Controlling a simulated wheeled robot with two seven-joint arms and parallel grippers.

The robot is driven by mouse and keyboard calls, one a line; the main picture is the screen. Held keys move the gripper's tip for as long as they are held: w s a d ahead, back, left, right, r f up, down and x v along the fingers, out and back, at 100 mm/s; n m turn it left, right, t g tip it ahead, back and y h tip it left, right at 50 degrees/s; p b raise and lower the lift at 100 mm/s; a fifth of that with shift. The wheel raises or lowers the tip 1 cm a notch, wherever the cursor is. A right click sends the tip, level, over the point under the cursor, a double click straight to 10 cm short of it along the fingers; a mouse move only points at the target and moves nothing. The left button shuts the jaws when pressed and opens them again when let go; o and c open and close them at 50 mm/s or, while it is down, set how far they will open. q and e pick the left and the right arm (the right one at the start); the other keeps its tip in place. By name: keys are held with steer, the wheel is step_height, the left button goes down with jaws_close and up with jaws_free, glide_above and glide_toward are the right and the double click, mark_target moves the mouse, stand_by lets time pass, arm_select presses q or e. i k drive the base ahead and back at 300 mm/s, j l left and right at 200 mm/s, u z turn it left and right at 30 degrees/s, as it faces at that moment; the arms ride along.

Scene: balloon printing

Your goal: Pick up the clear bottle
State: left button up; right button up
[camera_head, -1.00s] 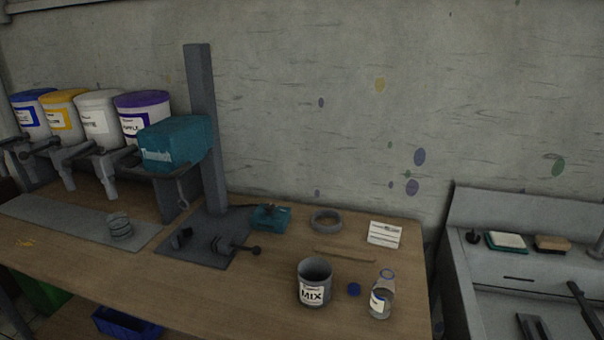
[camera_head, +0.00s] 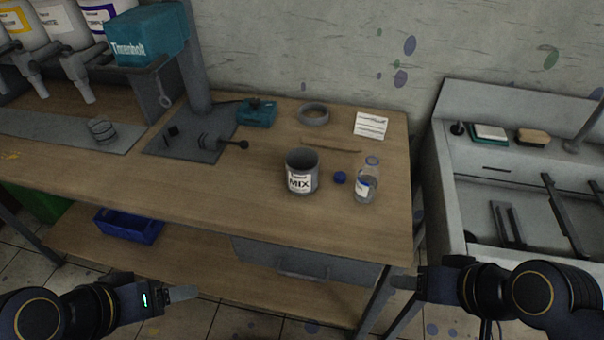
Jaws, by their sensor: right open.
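My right gripper (camera_head: 405,281) is at the lower right, in front of the bench's right corner, below and apart from the bottle. It is open, with nothing seen in it. My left gripper (camera_head: 190,293) is at the lower left, in front of the bench and far from the bottle. Its fingers are seen edge-on, so its opening is unclear.
A grey MIX can (camera_head: 301,173) stands left of the cap. A wooden stick (camera_head: 330,145), a tape ring (camera_head: 314,114) and a white card (camera_head: 371,125) lie behind. The sink (camera_head: 480,190) is at the right. A drawer (camera_head: 305,266) sits under the bench edge.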

mark_target(369, 176)
steer(key=i+j+z, duration=0.25)
steer(key=j, duration=0.25)
steer(key=j+z, duration=0.2)
steer(key=j, duration=0.3)
steer(key=i+j+z, duration=0.25)
steer(key=j, duration=0.3)
steer(key=k+l, duration=0.05)
steer(key=k, duration=0.05)
